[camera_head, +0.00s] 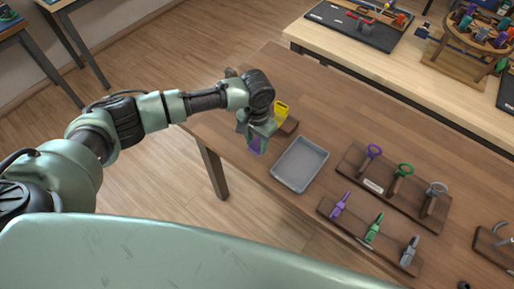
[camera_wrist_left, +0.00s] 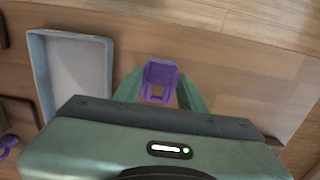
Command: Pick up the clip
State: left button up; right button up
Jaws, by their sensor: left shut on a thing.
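My left gripper (camera_head: 256,138) is at the left end of the brown table, just left of the grey tray. Its green fingers, also seen in the left wrist view (camera_wrist_left: 158,92), are shut on a purple clip (camera_wrist_left: 161,72). The clip also shows below the gripper in the head view (camera_head: 255,146). I cannot tell whether the clip touches the tabletop. My right gripper is not in view.
The empty grey tray (camera_head: 277,180) is right of the gripper. A yellow item (camera_head: 281,109) is close behind it on a wooden block. Wooden racks with purple, green and grey tools (camera_head: 374,228) stand further right.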

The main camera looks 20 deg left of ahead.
aim_at(258, 145)
pick_arm(q)
notch_tip(258, 145, up, 16)
jog(key=b, duration=0.2)
jog(key=shift+d, duration=0.1)
dwell(0.3)
